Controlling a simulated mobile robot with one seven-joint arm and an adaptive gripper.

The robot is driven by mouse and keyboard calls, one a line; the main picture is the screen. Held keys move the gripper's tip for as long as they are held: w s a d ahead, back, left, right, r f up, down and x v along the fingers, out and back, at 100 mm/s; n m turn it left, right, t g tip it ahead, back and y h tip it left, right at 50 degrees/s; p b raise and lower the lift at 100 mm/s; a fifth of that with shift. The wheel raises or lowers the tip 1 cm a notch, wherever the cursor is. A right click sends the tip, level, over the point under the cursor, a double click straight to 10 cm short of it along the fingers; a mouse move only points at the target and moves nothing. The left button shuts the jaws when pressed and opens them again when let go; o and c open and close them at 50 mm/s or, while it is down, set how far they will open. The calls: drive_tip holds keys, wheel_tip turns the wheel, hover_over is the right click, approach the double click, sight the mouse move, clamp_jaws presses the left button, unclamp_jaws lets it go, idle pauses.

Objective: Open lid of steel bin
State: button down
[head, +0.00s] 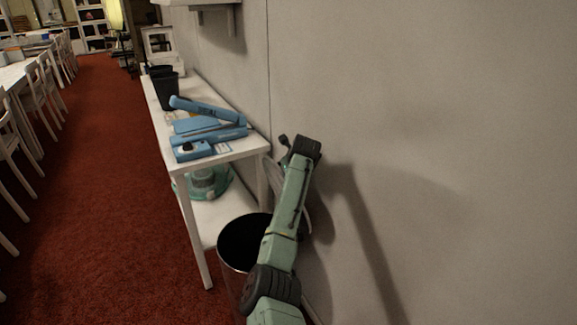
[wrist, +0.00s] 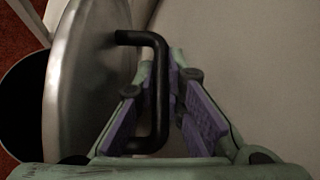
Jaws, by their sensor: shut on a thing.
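The steel bin (head: 228,279) stands on the floor beside the white table's near end, with its dark round opening showing. In the wrist view its dark opening (wrist: 20,108) is at the left edge. The round steel lid (wrist: 82,75) stands raised and tilted, clear of much of the opening. Its black bar handle (wrist: 160,95) runs between my purple-padded fingers. My gripper (wrist: 166,80) is shut on this handle. In the head view my arm hides the fingers and most of the lid.
A grey wall (head: 400,110) rises close to the right of the bin and my arm. The white table (head: 233,153) holds a blue device (head: 200,128) and a black container (head: 168,93). Red carpet (head: 100,200) lies open to the left, with white chairs beyond.

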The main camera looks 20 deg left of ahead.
drive_tip(key=shift+w, duration=0.1)
idle(0.3)
drive_tip(key=c, duration=1.9)
unclamp_jaws()
drive_tip(key=shift+d+r, duration=0.1)
drive_tip(key=v, duration=1.2)
